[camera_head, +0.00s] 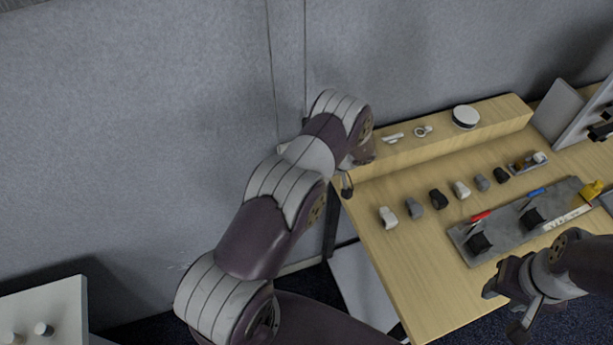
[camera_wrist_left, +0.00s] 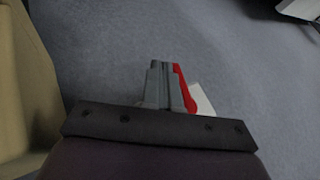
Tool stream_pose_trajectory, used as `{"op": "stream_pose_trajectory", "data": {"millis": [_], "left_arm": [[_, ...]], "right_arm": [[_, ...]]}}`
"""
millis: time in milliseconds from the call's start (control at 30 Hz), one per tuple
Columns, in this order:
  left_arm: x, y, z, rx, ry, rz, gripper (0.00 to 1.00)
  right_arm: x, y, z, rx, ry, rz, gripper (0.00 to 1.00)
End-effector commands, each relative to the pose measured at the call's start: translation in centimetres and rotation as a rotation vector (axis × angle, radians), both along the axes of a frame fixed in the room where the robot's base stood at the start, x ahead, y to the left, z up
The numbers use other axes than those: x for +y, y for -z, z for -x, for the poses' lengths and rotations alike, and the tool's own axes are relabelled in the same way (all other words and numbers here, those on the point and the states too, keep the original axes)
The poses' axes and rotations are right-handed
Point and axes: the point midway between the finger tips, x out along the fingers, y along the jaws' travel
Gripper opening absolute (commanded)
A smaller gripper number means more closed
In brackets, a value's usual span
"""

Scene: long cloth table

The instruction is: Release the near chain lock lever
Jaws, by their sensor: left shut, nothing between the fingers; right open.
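A grey fixture plate (camera_head: 510,222) lies on the wooden table and carries two black blocks. A red lever (camera_head: 481,216) is by the left block and a blue lever (camera_head: 536,191) by the right one. Which is the near chain lock lever I cannot tell. My right gripper (camera_head: 503,308) is open and empty, in front of the plate near the table's front edge. My left gripper (camera_head: 347,188) hangs by the table's left edge, well left of the plate. In the left wrist view its fingers (camera_wrist_left: 165,88) are shut and empty, with a red strip beside them.
Several small grey, black and white blocks (camera_head: 438,198) stand in a row behind the plate. A raised wooden shelf (camera_head: 490,120) along the back holds a round white-topped item (camera_head: 465,116). A grey partition (camera_head: 160,130) stands behind. The table's left front is clear.

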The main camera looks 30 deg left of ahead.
Motion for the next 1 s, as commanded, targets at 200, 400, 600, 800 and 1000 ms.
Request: {"op": "stream_pose_trajectory", "data": {"millis": [200, 400, 600, 800, 1000], "left_arm": [[0.16, 0.24, 0.23, 0.013, 0.0, -0.01, 0.0], [0.23, 0.24, 0.3, 0.013, 0.001, -0.01, 0.0], [0.25, 0.25, 0.34, 0.012, 0.0, -0.01, 0.0], [0.27, 0.25, 0.35, 0.011, 0.0, -0.009, 0.0], [0.27, 0.27, 0.36, 0.011, 0.0, -0.009, 0.0]], "right_arm": [[0.0, 0.67, 0.0, 0.0, 0.0, 0.0, 0.43], [0.0, 0.81, 0.0, 0.0, 0.0, 0.0, 0.43], [0.0, 0.88, 0.0, 0.0, 0.0, 0.0, 0.43], [0.0, 0.91, 0.0, 0.0, 0.0, 0.0, 0.43], [0.0, 0.92, 0.0, 0.0, 0.0, 0.0, 0.43]]}}
